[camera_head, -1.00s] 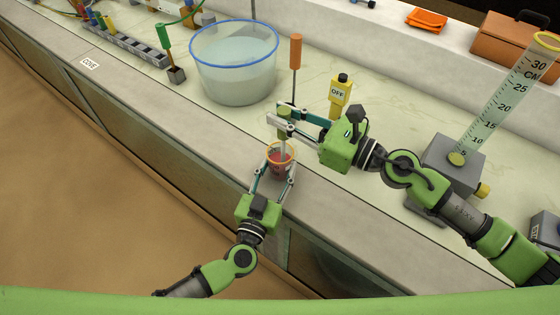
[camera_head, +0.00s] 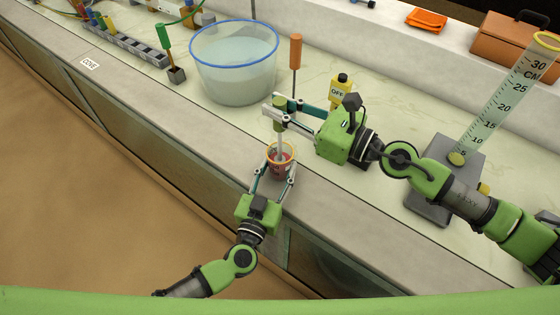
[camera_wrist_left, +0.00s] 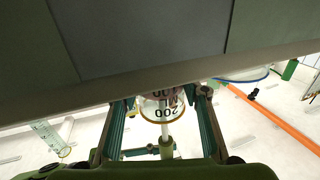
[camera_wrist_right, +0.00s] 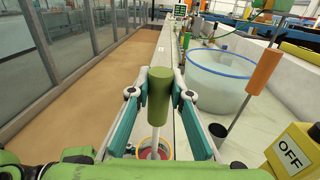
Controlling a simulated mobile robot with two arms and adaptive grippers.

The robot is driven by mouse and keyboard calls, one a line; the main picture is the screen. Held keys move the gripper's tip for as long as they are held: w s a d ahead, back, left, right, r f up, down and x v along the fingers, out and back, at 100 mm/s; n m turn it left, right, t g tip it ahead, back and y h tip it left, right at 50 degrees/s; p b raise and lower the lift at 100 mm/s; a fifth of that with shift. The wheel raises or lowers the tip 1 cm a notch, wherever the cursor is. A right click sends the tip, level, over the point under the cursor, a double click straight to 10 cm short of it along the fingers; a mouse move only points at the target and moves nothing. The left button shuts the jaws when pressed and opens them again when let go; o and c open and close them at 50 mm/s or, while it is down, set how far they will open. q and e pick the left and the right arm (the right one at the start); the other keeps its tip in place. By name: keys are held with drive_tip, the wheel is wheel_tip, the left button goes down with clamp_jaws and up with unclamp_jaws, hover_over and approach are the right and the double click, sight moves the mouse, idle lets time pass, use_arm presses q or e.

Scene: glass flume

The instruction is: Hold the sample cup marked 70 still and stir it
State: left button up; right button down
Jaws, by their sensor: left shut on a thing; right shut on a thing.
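The sample cup (camera_head: 281,168) is clear with an orange rim and red contents. It stands upright on the grey front ledge. My left gripper (camera_head: 278,173) is shut around its sides. The left wrist view shows the cup (camera_wrist_left: 163,106) with upside-down print reading 200; a marking of 70 is not clearly readable. My right gripper (camera_head: 277,112) is shut on the green handle of a stirring rod (camera_head: 279,142). The rod hangs about upright, its lower end inside the cup. The right wrist view shows the green handle (camera_wrist_right: 158,92) between the fingertips, above the red contents.
A large blue-rimmed water tub (camera_head: 236,70) stands behind and left. An orange-handled tool (camera_head: 295,55) and a yellow OFF box (camera_head: 340,92) stand close behind my right gripper. A tilted measuring tube (camera_head: 505,100) is at right. The ledge left of the cup is clear.

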wheel_tip(320, 180, up, 2)
drive_tip(key=shift+a+r, duration=0.15)
drive_tip(key=shift+d+r, duration=0.2)
drive_tip(key=shift+r, duration=4.2)
use_arm(q)
drive_tip(key=o, duration=1.2)
drive_tip(key=shift+s, duration=0.1)
drive_tip(key=v, duration=1.2)
use_arm(e)
drive_tip(key=shift+f, duration=0.1)
